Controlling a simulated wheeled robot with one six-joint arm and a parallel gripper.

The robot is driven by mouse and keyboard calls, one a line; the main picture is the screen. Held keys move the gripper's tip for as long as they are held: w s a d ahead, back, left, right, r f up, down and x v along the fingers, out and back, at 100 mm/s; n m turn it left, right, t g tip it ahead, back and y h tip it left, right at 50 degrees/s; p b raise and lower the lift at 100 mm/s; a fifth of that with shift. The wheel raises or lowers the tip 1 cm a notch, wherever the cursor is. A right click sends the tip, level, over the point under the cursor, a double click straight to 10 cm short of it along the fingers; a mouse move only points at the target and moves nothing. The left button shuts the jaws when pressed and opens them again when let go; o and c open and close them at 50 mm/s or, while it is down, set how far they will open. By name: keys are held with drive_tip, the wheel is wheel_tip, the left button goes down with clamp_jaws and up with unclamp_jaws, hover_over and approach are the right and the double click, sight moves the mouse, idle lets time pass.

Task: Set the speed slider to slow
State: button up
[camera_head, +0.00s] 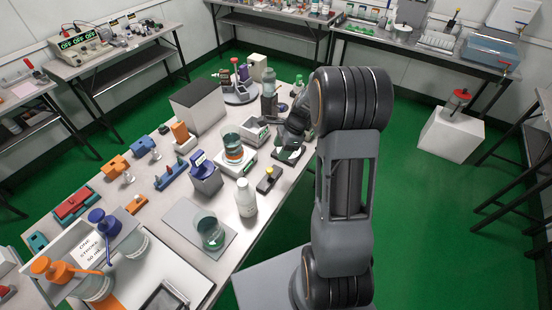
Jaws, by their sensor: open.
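My gripper (287,137) is at the right side of the long bench (224,267), low over the bench top, with its fingers small and dark in the view. It is open and seems to hold nothing. A small pale item with a green patch (289,154) lies right below it, partly covered by the gripper. No speed slider can be made out at this size. A white stirrer-like base (238,168) with a beaker (233,147) on top stands left of my gripper. A white boxy device (257,136) stands just beside the gripper. Any slider setting is unreadable.
A black-and-yellow device (268,180), a white bottle (245,199) and a blue-grey meter (205,176) stand nearby. A green-liquid beaker (210,233) stands on a grey mat. A large grey box (198,105) is behind.

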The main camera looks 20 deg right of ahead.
drive_tip(key=shift+v, duration=1.7)
drive_tip(key=s+a+r+n+t+h, duration=0.1)
drive_tip(key=s+a+r+n, duration=0.3)
drive_tip(key=s+n, duration=0.4)
drive_tip(key=s+a+r+n+t+h, duration=0.2)
drive_tip(key=s+a+r+n+h, duration=0.1)
drive_tip(key=s+a+r+n, duration=0.2)
drive_tip(key=s+r+n, duration=0.2)
drive_tip(key=s+n, duration=0.2)
drive_tip(key=n, duration=0.2)
drive_tip(key=shift+n+h, duration=0.3)
drive_tip(key=shift+n, duration=0.1)
drive_tip(key=shift+s+d+r, duration=0.1)
drive_tip(key=shift+s, duration=0.05)
